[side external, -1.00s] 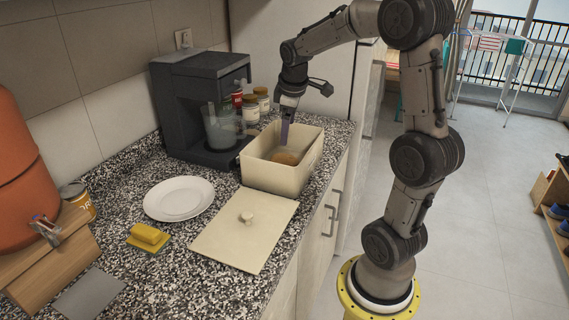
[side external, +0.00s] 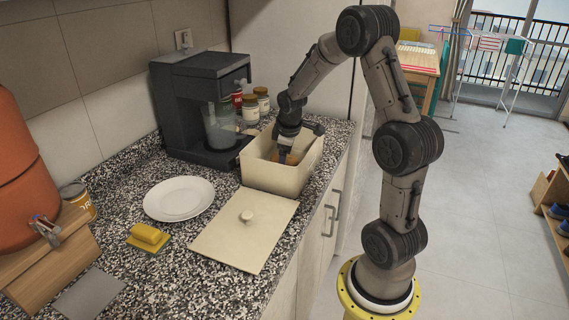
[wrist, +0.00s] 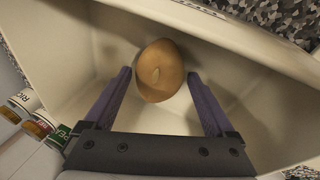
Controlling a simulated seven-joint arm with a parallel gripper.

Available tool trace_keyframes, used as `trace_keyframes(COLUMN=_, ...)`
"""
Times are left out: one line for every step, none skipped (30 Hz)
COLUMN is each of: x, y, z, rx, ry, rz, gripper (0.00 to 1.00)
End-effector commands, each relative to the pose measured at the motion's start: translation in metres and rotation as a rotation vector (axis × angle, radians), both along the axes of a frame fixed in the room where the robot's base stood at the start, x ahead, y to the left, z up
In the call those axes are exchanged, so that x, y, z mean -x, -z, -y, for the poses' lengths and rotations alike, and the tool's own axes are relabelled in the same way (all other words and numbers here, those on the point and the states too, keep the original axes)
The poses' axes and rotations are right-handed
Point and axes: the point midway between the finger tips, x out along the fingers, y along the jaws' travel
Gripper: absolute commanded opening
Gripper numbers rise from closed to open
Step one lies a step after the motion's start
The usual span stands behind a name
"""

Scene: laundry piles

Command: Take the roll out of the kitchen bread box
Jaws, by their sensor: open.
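The cream bread box (side external: 272,181) stands open on the speckled counter. Its flat lid with a round knob (side external: 245,235) lies on the counter in front of it. The brown roll (side external: 290,159) is inside the box, partly hidden by my gripper in the side view. In the wrist view the roll (wrist: 160,70) lies on the box floor, near one wall. My gripper (wrist: 160,80) is open, reaching down into the box, with one finger on each side of the roll's near part. I see gaps between the fingers and the roll. The gripper also shows in the side view (side external: 284,157).
A dark coffee machine (side external: 185,105) stands behind and left of the box, with jars (side external: 250,108) beside it. A white plate (side external: 179,198) and a yellow sponge (side external: 149,235) lie left of the lid. The box walls are close around my gripper.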

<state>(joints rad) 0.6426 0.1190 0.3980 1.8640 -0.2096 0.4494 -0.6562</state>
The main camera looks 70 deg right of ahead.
Motion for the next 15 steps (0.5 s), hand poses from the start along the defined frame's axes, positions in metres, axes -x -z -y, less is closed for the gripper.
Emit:
trace_keyframes(x=-0.0004, y=0.0023, z=0.0007, rx=0.000, ry=0.000, rz=0.000, gripper=0.90)
trace_keyframes(x=-0.0006, y=0.0027, z=0.0009, rx=0.000, ry=0.000, rz=0.000, gripper=0.90)
trace_keyframes(x=-0.0008, y=0.0028, z=0.0011, rx=0.001, ry=0.000, rz=0.001, gripper=0.90)
trace_keyframes(x=-0.0008, y=0.0027, z=0.0011, rx=0.001, ry=0.000, rz=0.001, gripper=0.90)
trace_keyframes(x=-0.0008, y=0.0025, z=0.0011, rx=0.001, ry=0.000, rz=0.001, gripper=0.90)
trace_keyframes(x=-0.0008, y=0.0024, z=0.0010, rx=0.001, ry=0.000, rz=0.001, gripper=0.90)
trace_keyframes(x=-0.0008, y=0.0024, z=0.0010, rx=0.001, ry=0.000, rz=0.001, gripper=0.90)
trace_keyframes(x=-0.0008, y=0.0023, z=0.0010, rx=0.001, ry=0.000, rz=0.001, gripper=0.88)
trace_keyframes(x=-0.0007, y=0.0022, z=0.0010, rx=0.001, ry=0.000, rz=0.001, gripper=0.81)
trace_keyframes(x=-0.0007, y=0.0022, z=0.0010, rx=0.001, ry=0.000, rz=0.001, gripper=0.75)
trace_keyframes(x=-0.0007, y=0.0021, z=0.0010, rx=0.001, ry=0.000, rz=0.001, gripper=0.70)
trace_keyframes(x=-0.0007, y=0.0021, z=0.0010, rx=0.001, ry=0.000, rz=0.001, gripper=0.63)
trace_keyframes(x=-0.0007, y=0.0021, z=0.0010, rx=0.001, ry=0.000, rz=0.001, gripper=0.57)
trace_keyframes(x=-0.0007, y=0.0020, z=0.0009, rx=0.001, ry=0.000, rz=0.001, gripper=0.52)
trace_keyframes(x=-0.0007, y=0.0020, z=0.0009, rx=0.001, ry=0.000, rz=0.001, gripper=0.45)
